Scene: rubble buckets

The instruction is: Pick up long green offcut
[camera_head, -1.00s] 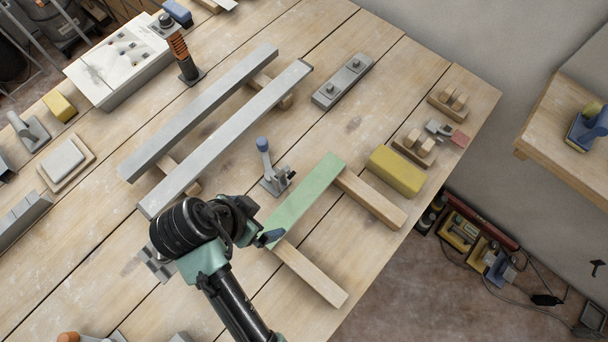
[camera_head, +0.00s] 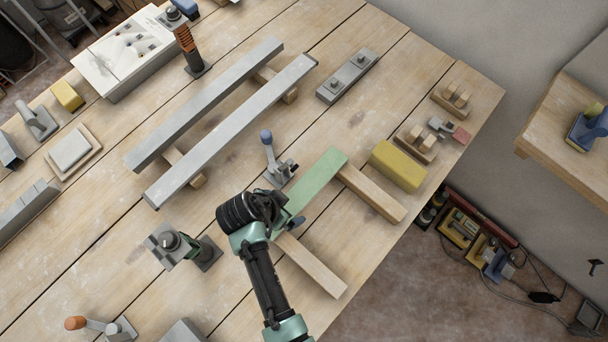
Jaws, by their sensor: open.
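The long green offcut (camera_head: 318,178) is a flat pale-green strip. It lies slanted across two wooden blocks, an upper one (camera_head: 371,193) and a lower one (camera_head: 311,265). My gripper (camera_head: 288,222) is at the strip's lower left end, with its dark fingers beside or over that end. The gripper is open; my wrist hides the strip's lower end and most of the fingers, so I cannot tell whether they touch it.
A toggle clamp with a blue knob (camera_head: 268,145) stands just left of the strip. A yellow block (camera_head: 397,166) lies to its right. Two long grey bars (camera_head: 235,125) rest on blocks at upper left. Another clamp-like tool (camera_head: 175,243) stands left of my arm.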

